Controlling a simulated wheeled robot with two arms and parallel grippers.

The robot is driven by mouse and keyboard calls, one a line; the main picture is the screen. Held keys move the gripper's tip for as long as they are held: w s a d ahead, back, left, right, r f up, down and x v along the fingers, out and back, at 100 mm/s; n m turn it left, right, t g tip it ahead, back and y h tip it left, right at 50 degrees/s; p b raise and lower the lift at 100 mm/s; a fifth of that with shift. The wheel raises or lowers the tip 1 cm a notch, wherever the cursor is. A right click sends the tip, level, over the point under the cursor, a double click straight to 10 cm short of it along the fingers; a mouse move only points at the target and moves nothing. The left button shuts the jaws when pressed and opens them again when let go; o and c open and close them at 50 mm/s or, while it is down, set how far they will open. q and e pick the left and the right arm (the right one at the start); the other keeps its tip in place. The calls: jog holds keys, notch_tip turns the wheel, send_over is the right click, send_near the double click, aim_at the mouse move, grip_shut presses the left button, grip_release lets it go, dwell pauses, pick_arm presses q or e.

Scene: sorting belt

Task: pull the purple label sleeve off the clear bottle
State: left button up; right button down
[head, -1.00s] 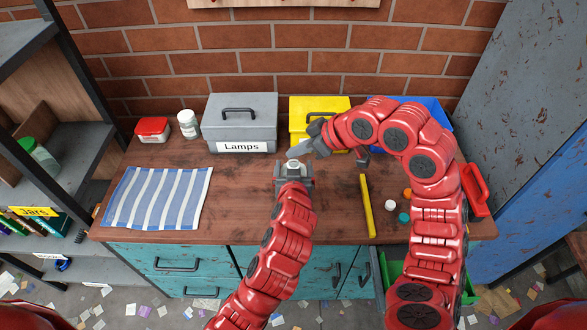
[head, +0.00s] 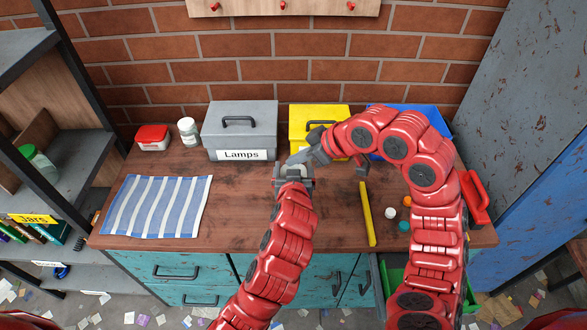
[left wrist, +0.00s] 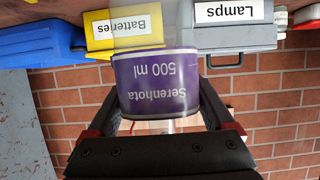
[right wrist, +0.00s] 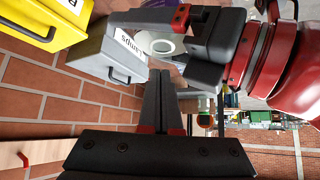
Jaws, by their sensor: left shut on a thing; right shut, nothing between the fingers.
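The clear bottle (left wrist: 145,28) has a purple label sleeve (left wrist: 155,85) around it, reading "Serenhota 500 ml" upside down in the left wrist view. My left gripper (head: 293,178) is shut on the bottle, its fingers on either side at the sleeve's height. In the right wrist view the bottle's pale round top (right wrist: 160,46) shows between the left fingers, with a bit of purple at the upper edge. My right gripper (head: 293,161) is shut and empty beside the top of the bottle; whether it touches cannot be told. Its closed fingers show in the right wrist view (right wrist: 165,80).
A grey Lamps box (head: 240,120), a yellow Batteries box (head: 310,112) and a blue box (head: 425,115) stand behind. A striped cloth (head: 157,206) lies left. A yellow bar (head: 366,215), small caps (head: 391,213) and a red-handled object (head: 474,197) lie right.

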notch_tip(320, 180, up, 9)
dwell(1.0)
jog(key=shift+s, duration=0.1)
jog(key=s, duration=1.4)
jog(key=shift+s+d, duration=0.25)
pick_arm(q)
jog(key=shift+r, duration=0.15)
